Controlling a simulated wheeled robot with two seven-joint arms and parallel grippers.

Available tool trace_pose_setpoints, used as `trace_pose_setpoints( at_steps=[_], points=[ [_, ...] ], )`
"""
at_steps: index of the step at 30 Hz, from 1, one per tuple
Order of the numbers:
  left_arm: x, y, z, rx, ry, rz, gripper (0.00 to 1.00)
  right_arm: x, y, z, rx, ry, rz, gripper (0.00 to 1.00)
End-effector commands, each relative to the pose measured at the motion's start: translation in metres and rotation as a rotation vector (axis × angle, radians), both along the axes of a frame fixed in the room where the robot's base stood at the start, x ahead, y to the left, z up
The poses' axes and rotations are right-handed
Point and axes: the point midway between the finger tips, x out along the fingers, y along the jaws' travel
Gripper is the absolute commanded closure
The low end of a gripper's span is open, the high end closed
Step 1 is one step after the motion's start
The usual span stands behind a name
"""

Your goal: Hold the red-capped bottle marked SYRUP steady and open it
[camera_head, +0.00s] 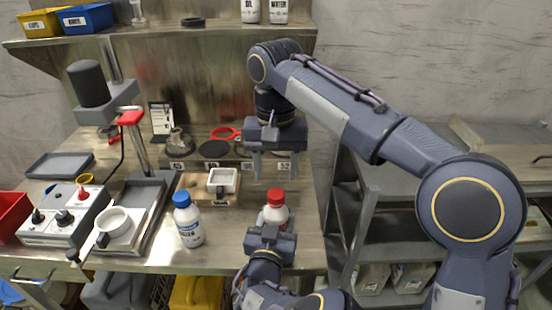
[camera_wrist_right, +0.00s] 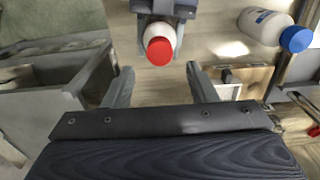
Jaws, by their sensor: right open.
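The red-capped bottle (camera_head: 275,214) stands upright on the steel bench near its front edge; its label cannot be read here. In the right wrist view its red cap (camera_wrist_right: 159,51) shows from above. My left gripper (camera_head: 272,226) comes in low from the front, with its fingers on either side of the white body, and appears shut on it. It also shows at the top of the right wrist view (camera_wrist_right: 160,28). My right gripper (camera_head: 275,172) points down, open and empty, above and behind the cap, apart from it.
A blue-capped white bottle (camera_head: 187,221) stands to the left. A small white dish (camera_head: 222,181) sits on a wooden board behind. A control box (camera_head: 64,214) and a press stand (camera_head: 140,150) are further left. A shelf (camera_head: 165,38) holds bins and bottles at the back.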

Motion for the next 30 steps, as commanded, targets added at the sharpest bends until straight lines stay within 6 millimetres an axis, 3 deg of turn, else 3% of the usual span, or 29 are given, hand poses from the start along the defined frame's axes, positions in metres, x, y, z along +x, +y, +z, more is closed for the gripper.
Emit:
trace_pose_setpoints(
  at_steps=[9,22,30],
  points=[
    [0.000,0.000,0.000,0.000,0.000,0.000,1.00,0.000,-0.001,-0.047,-0.002,0.001,0.001,0.48],
    [0.000,0.000,0.000,0.000,0.000,0.000,1.00,0.000,-0.001,-0.058,0.000,-0.001,0.002,0.48],
    [0.000,0.000,0.000,0.000,0.000,0.000,1.00,0.000,0.000,-0.058,0.000,0.000,0.002,0.82]
  ],
)
